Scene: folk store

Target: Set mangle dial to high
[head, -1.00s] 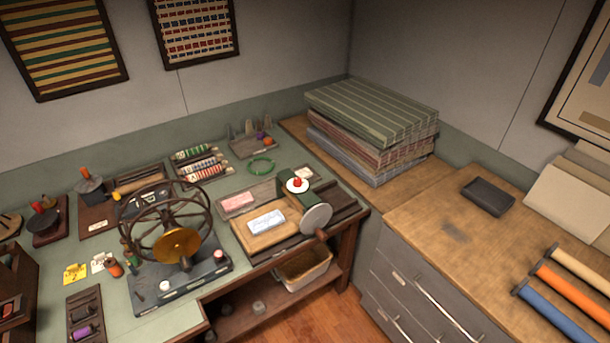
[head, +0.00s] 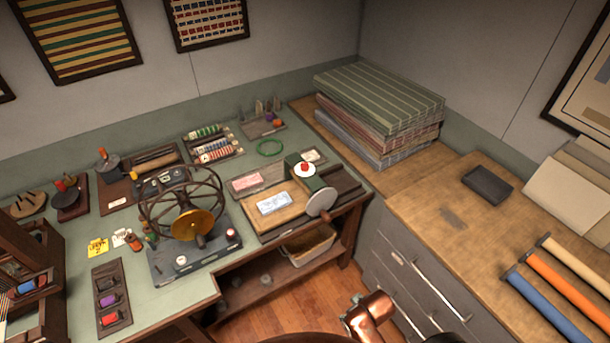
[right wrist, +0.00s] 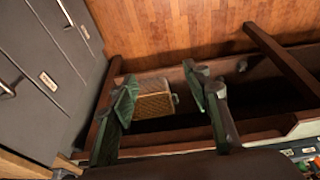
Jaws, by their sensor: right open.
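The mangle (head: 297,188) stands at the right end of the green-topped bench in the head view, with a green upright body and a pale round crank disc (head: 321,203) at its front. On its top is a white dial (head: 304,170) with a red knob; its markings are too small to read. A card with a pale blue block (head: 274,203) lies on its wooden bed. My right gripper (right wrist: 160,78) is open and empty in the right wrist view, above the bench's lower shelf and basket. The mangle dial is not visible there. My left gripper is not in view.
A spoked wheel press (head: 190,225) stands left of the mangle. A basket (head: 308,245) sits on the shelf below. Stacked striped cloth (head: 380,110) and fabric rolls (head: 555,290) lie on the wooden counter at right. The floor before the bench is open.

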